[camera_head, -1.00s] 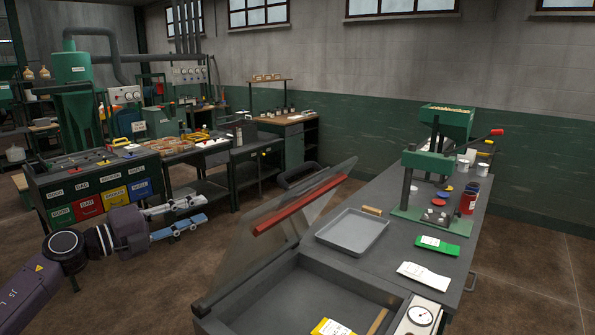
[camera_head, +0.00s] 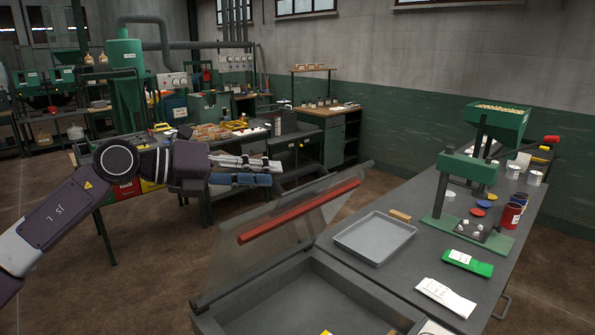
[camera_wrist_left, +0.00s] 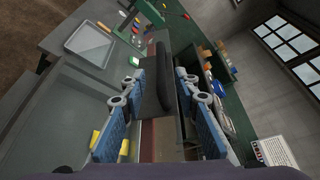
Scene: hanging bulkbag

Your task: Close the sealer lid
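The sealer lid (camera_head: 290,225) is a clear tilted panel with a red bar (camera_head: 300,212), standing open over the grey sealer box (camera_head: 305,300). My left gripper (camera_head: 275,172) is raised behind the lid, to the left of its upper edge, fingers pointing right. In the left wrist view its two blue-padded fingers (camera_wrist_left: 166,95) are apart with nothing gripped. A dark bar-like part (camera_wrist_left: 153,90) shows between them, with a reddish strip (camera_wrist_left: 160,140) below. I cannot tell whether the fingers touch the dark part. My right gripper is not in view.
On the bench right of the sealer are a grey tray (camera_head: 375,237), a white packet (camera_head: 445,297), a green packet (camera_head: 468,262) and a green press (camera_head: 470,180). A yellow packet edge (camera_head: 327,332) shows inside the box. Workbenches stand behind my left arm.

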